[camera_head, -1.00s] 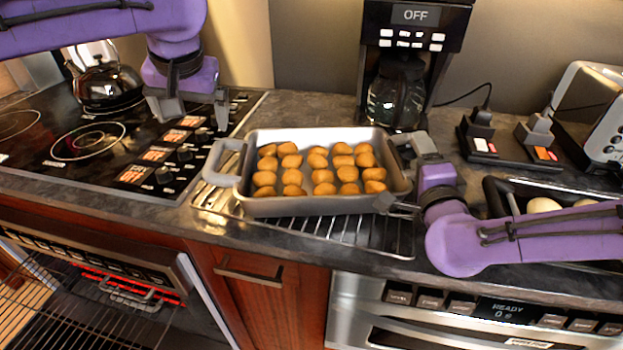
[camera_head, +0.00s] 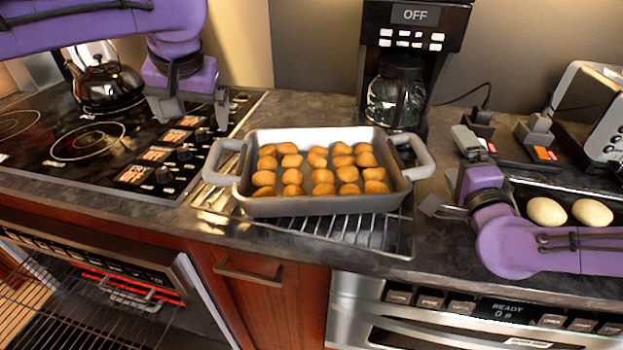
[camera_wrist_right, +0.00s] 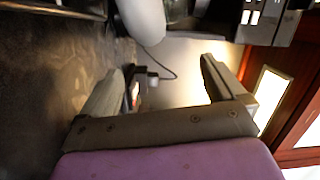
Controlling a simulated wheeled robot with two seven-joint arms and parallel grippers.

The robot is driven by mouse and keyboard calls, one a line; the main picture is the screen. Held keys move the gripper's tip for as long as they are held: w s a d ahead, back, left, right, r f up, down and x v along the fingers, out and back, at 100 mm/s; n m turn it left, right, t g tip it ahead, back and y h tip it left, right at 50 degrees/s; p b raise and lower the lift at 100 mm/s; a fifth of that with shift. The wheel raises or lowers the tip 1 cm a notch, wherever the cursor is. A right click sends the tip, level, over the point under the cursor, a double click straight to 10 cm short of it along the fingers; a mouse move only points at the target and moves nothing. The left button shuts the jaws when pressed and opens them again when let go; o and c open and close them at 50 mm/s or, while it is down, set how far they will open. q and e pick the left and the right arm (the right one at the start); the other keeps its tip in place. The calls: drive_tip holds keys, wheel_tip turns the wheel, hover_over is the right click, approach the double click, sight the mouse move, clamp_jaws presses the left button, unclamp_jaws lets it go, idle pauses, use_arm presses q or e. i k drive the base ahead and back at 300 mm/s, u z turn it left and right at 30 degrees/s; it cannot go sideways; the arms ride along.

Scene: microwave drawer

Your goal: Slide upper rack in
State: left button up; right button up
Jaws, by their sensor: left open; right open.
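The oven (camera_head: 85,262) at the lower left stands open, with a glowing red element inside. A dark wire rack (camera_head: 62,318) extends out of it towards the bottom left edge; its near end is cut off by the frame. I cannot clearly tell the rack levels apart. My left gripper (camera_head: 193,110) is open and empty above the cooktop's right side, far from the rack. My right gripper (camera_head: 450,175) is open and empty, just right of the baking pan's right handle and apart from it. Its open fingers also show in the right wrist view (camera_wrist_right: 160,85).
A grey baking pan (camera_head: 290,207) of brown rolls sits on a wire rack (camera_head: 362,232) on the counter. A kettle (camera_head: 107,82) stands on the cooktop, a coffee maker (camera_head: 412,20) behind the pan, and a toaster (camera_head: 600,110) at right. Two pale round items (camera_head: 547,211) lie behind my right arm.

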sight(177, 310)
drive_tip(key=k, duration=1)
